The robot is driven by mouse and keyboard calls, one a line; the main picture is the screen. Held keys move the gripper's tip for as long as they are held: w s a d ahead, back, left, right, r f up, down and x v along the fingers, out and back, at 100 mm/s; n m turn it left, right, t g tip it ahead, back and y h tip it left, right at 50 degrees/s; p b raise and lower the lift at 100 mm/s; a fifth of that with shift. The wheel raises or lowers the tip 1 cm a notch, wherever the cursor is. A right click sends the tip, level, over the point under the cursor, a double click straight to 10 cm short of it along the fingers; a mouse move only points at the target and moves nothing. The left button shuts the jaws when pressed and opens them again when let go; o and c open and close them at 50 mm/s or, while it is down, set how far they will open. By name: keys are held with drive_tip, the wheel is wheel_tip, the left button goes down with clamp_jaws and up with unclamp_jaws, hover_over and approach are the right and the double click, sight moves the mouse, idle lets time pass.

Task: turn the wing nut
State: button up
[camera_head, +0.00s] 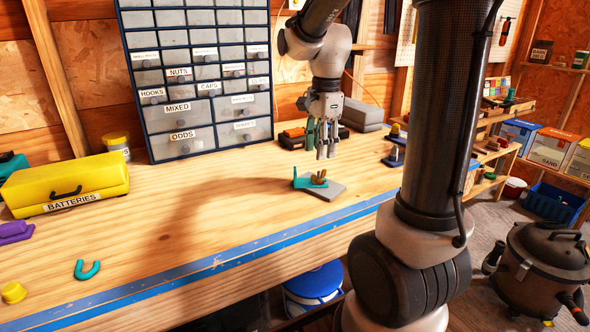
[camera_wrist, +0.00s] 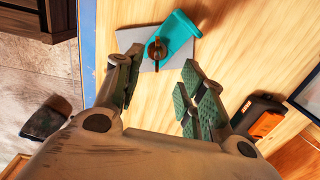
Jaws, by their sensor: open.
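The wing nut (camera_head: 319,178) is brass-brown and sits on a small fixture on the workbench. The fixture has a grey base plate (camera_head: 330,192) and a teal bracket (camera_head: 300,182). In the wrist view the wing nut (camera_wrist: 157,50) shows beyond the fingertips, on the teal bracket (camera_wrist: 183,30) over the grey plate (camera_wrist: 131,38). My gripper (camera_head: 326,148) points down above the fixture, apart from it. In the wrist view my gripper (camera_wrist: 158,75) is open and empty, its two fingers wide apart with the wing nut in line with the gap.
A drawer cabinet (camera_head: 202,75) stands at the back of the bench. A yellow batteries case (camera_head: 65,185) is at left. A teal U-shaped piece (camera_head: 87,270) lies near the front. An orange and black tool (camera_wrist: 258,120) lies right of my fingers in the wrist view. The bench's middle is clear.

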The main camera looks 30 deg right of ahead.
sight(319, 179)
drive_tip(key=shift+a+n, duration=0.15)
drive_tip(key=shift+n, duration=0.35)
drive_tip(key=shift+r+n, duration=0.1)
drive_tip(key=shift+n, duration=0.6)
drive_tip(key=shift+s+f+n, duration=0.1)
drive_tip(key=shift+f+n, duration=0.2)
wheel_tip(319, 179, down, 7)
drive_tip(key=shift+f, duration=0.1)
clamp_jaws()
drive_tip(key=shift+n, duration=0.9)
